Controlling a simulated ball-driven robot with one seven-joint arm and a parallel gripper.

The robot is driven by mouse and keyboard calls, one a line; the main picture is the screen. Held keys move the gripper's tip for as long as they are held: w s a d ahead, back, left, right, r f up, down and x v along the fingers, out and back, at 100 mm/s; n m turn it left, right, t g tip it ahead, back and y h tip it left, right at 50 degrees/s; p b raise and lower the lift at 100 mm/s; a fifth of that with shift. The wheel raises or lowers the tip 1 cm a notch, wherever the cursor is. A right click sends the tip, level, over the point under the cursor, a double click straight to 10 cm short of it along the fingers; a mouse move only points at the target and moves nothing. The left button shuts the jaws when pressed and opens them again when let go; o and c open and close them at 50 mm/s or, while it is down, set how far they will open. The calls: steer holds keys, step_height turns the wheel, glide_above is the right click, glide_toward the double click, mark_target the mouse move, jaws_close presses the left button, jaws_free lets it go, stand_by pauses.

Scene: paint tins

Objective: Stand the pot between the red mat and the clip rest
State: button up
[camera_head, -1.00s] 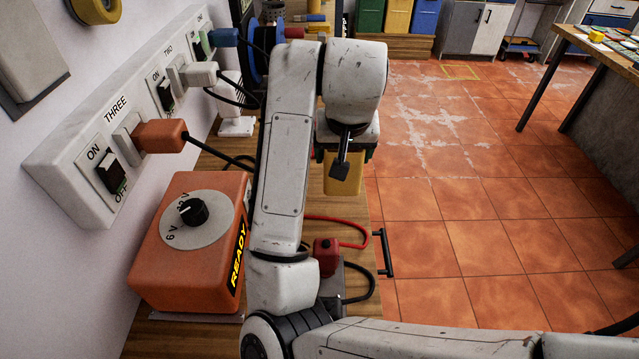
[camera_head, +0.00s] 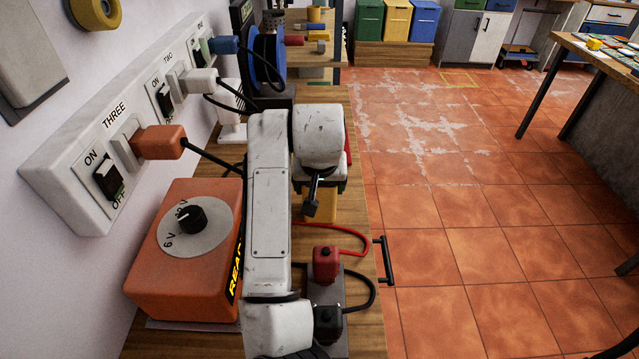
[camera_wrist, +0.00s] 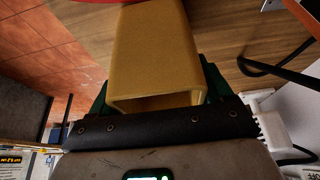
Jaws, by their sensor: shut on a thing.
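The pot is a yellow, square-sided, hollow piece (camera_head: 326,209), partly hidden behind my arm in the head view. My gripper (camera_wrist: 158,95) is shut on it, with a green finger on each side of the pot (camera_wrist: 152,50) in the wrist view. A strip of red, likely the red mat (camera_head: 348,142), shows just behind my wrist; red also shows at the top edge of the wrist view. The clip rest, a grey block (camera_head: 329,292) with a red clip and a black clip, stands on the bench nearer the camera than the pot. I cannot tell whether the pot touches the bench.
An orange power box (camera_head: 185,255) stands left of my arm. Red and black leads loop beside the clips. A black handle (camera_head: 384,262) sticks out at the bench's right edge. A blue reel (camera_head: 268,55) stands farther back.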

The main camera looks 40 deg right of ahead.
steer(key=shift+f, duration=0.2)
steer(key=o, duration=1.1)
steer(key=shift+c, duration=0.2)
steer(key=shift+r, duration=0.1)
steer(key=v, duration=1.2)
steer(key=shift+p, duration=0.4)
steer(key=shift+r, duration=0.1)
